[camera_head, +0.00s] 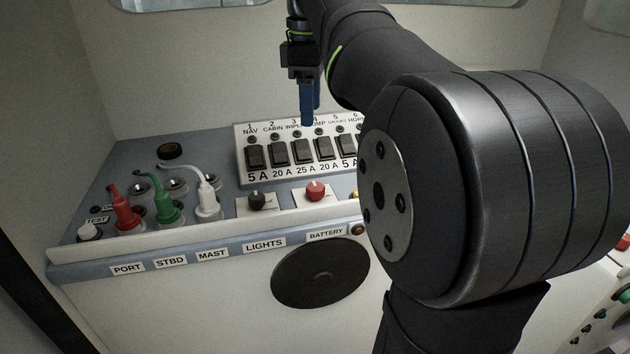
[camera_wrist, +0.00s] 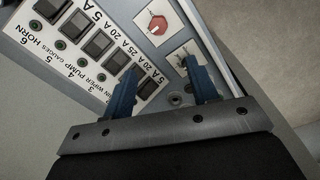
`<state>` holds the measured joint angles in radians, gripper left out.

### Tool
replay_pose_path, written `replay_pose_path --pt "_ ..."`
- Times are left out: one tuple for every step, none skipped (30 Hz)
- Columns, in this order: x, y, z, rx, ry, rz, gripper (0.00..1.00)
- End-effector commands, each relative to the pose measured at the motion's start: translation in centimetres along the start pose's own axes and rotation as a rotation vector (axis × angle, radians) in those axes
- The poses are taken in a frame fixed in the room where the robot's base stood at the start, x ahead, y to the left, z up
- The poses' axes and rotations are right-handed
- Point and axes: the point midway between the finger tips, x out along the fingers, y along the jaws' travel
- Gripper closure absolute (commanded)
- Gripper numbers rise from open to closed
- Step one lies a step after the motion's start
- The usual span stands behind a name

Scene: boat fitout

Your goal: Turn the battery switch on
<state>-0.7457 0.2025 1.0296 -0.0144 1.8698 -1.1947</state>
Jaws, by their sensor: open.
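The battery switch (camera_head: 315,190) is a red knob on a white plate, above the BATTERY label (camera_head: 327,233) on the console's front edge. In the wrist view the red knob (camera_wrist: 157,24) shows near the top, on its white plate, beyond the fingertips. My gripper (camera_head: 310,118) hangs over the breaker panel with blue fingers pointing down, behind and above the red knob. In the wrist view my gripper (camera_wrist: 162,66) has its two blue fingers spread, with nothing between them. It is apart from the knob.
A black knob (camera_head: 257,200) sits left of the red one, above LIGHTS. The breaker panel (camera_head: 246,178) with several black rockers rises behind. Red (camera_head: 127,215), green (camera_head: 168,209) and white (camera_head: 207,203) plugs with curved leads stand at left. My arm hides the console's right part.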

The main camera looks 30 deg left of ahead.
Motion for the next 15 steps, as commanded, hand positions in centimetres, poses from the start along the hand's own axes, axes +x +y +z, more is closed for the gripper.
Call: replay_pose_path --pt "-0.2 0.1 0.4 -0.013 0.0 0.001 0.47" --pt "-0.2 0.1 0.5 -0.02 0.0 0.001 0.47" --pt "-0.2 0.1 0.6 -0.026 -0.001 0.001 0.47" --pt "0.0 0.1 0.7 -0.029 -0.001 0.0 0.47" --pt "0.2 0.1 0.7 -0.03 -0.001 0.0 0.47" --pt "0.6 0.1 0.7 -0.03 -0.001 -0.001 0.47" --pt "0.9 0.1 0.7 -0.03 -0.001 -0.001 0.47" --pt "1.4 0.1 0.6 -0.029 -0.002 -0.002 0.47" --pt "2.0 0.0 0.7 -0.029 -0.002 -0.002 0.47" --pt "2.6 0.0 0.7 -0.029 -0.002 -0.002 0.47" --pt "3.2 0.0 0.7 -0.029 -0.002 -0.003 0.47" --pt "4.1 0.0 0.6 -0.028 -0.002 -0.003 0.47" --pt "4.7 0.0 0.6 -0.028 -0.002 -0.003 0.47" --pt "5.4 0.0 0.7 -0.028 -0.002 -0.004 0.47" --pt "6.3 0.0 0.6 -0.028 -0.002 -0.002 0.47"
